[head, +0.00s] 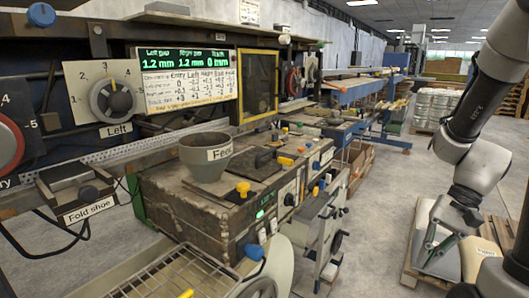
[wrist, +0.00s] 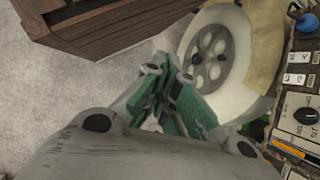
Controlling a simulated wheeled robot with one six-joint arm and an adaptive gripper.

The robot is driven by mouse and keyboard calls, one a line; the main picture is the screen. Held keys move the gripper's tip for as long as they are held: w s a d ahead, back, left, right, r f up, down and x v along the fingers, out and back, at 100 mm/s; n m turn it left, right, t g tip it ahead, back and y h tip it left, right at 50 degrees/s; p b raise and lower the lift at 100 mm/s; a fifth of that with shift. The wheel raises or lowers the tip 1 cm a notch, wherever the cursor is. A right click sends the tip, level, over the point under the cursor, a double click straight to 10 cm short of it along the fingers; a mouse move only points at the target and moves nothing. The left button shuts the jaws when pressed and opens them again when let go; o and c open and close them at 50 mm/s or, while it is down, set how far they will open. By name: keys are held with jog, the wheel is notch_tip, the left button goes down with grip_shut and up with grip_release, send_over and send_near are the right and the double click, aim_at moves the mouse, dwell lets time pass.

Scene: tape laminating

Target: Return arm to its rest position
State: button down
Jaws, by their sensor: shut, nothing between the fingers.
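My gripper (head: 432,243) hangs at the right side in the head view, below my arm, pointing down and left over the floor. It is apart from the machine. In the wrist view my gripper (wrist: 170,78) shows its green-padded fingers together at the tips, with nothing between them. Part of my arm leaves the head view at the upper right.
The laminating machine (head: 190,200) fills the left and middle, with a display (head: 188,78), a grey cup (head: 205,157) and knobs. A pallet (head: 415,275) lies below my gripper. A reel (wrist: 212,58) and wooden crate (wrist: 105,30) show in the wrist view. Grey floor is clear between.

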jog(key=s+d+r+n+t+h, duration=0.1)
jog(key=s+r+n+t+h, duration=0.2)
jog(key=r, duration=1.2)
jog(key=n+t+h, duration=0.2)
jog(key=n+t, duration=0.2)
jog(key=shift+r+n+h, duration=0.3)
jog(key=shift+r, duration=0.05)
jog(key=shift+s, duration=0.1)
